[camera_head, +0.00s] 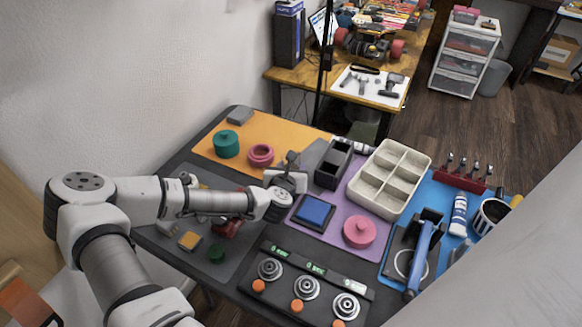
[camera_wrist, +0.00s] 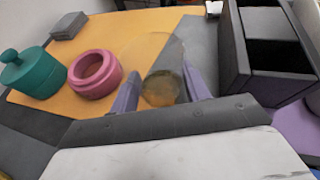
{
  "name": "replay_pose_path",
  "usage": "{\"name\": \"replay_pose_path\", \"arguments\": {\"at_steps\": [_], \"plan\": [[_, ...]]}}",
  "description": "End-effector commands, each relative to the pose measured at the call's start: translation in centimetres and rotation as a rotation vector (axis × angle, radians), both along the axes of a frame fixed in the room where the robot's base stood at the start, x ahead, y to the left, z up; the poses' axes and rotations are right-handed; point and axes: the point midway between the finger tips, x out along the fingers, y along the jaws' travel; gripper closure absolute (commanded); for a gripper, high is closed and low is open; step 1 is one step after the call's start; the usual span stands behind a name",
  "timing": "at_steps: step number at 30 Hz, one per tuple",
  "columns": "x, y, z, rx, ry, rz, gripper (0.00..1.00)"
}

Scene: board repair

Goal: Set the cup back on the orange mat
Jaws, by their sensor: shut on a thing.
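A clear, see-through cup (camera_wrist: 162,72) is between the fingers of my gripper (camera_wrist: 160,92) in the wrist view. My gripper is shut on it. Its amber-looking round part shows near the fingertips. The orange mat (camera_wrist: 150,22) lies behind and to the left of the cup in that view. In the head view, my gripper (camera_head: 290,172) is by the right end of the orange mat (camera_head: 285,132), near a grey area. The cup cannot be made out clearly there. I cannot tell whether the cup touches the surface below.
On the orange mat stand a teal lidded pot (camera_head: 226,143), an open pink pot (camera_head: 261,155) and a grey block (camera_head: 240,116). A black open box (camera_head: 333,165) is just right of my gripper. A blue-topped block (camera_head: 314,211) lies in front. The mat's middle is free.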

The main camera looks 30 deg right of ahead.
Motion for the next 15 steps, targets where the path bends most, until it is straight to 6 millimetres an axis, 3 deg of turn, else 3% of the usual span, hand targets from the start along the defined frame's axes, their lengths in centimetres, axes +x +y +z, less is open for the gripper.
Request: {"name": "replay_pose_path", "arguments": {"at_steps": [2,3,7,15], "plan": [[0.00,0.01,-0.37,-0.001,0.001,0.000,0.78],[0.01,0.01,-0.31,-0.001,0.001,0.000,0.51],[0.01,0.01,-0.26,-0.001,0.001,0.000,0.34],[0.01,0.01,-0.22,-0.001,0.001,0.000,0.31]]}}
